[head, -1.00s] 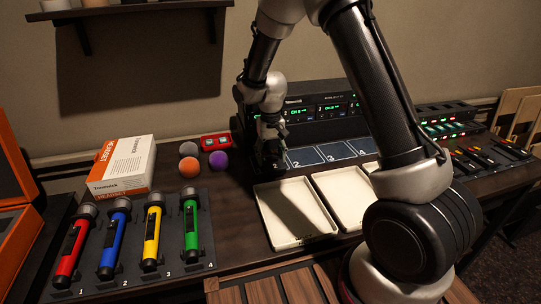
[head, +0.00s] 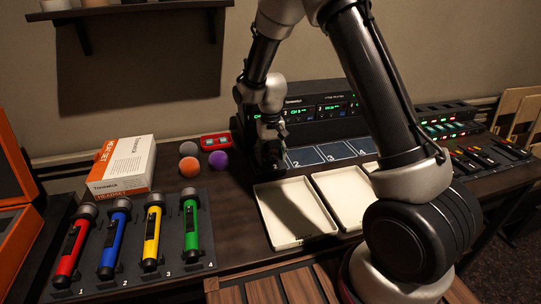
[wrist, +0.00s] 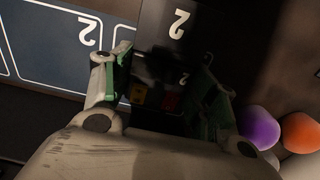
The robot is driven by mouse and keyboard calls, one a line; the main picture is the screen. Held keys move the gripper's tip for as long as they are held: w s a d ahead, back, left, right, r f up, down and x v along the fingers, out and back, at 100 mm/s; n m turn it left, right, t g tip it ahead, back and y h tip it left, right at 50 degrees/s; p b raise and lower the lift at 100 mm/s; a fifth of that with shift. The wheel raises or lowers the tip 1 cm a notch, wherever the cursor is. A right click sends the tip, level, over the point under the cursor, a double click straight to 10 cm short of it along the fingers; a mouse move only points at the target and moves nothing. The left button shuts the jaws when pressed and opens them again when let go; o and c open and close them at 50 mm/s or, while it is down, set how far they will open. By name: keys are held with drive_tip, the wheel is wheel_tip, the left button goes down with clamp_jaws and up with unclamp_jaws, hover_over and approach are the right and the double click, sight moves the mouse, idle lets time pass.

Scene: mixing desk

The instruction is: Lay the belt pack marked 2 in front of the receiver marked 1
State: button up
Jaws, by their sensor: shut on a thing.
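My gripper (head: 270,163) is low over the left end of the blue numbered mat (head: 333,154), left of its cell 2. It hides most of the cell marked 1. In the wrist view my gripper (wrist: 167,80) is shut on a dark belt pack (wrist: 180,25) with a white 2 on it. Small yellow and red spots show in shadow between the fingers. The mat's cell 2 (wrist: 85,32) lies beside the pack. The receiver marked 1 (head: 257,117) is behind my arm, with part of its green display showing. Whether the pack touches the mat is too dark to tell.
Purple (head: 219,160), orange (head: 187,167) and grey foam balls lie to the left, near a red device (head: 215,141). Several coloured microphones (head: 152,235) lie in a rack at front left, with a headset box (head: 122,163) behind.

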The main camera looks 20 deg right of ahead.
drive_tip(key=shift+f, duration=0.45)
idle(0.4)
drive_tip(key=o, duration=1.2)
drive_tip(key=shift+c, duration=0.2)
drive_tip(key=shift+o, duration=0.2)
drive_tip(key=o, duration=0.3)
drive_tip(key=shift+r, duration=0.15)
drive_tip(key=shift+r, duration=3.4)
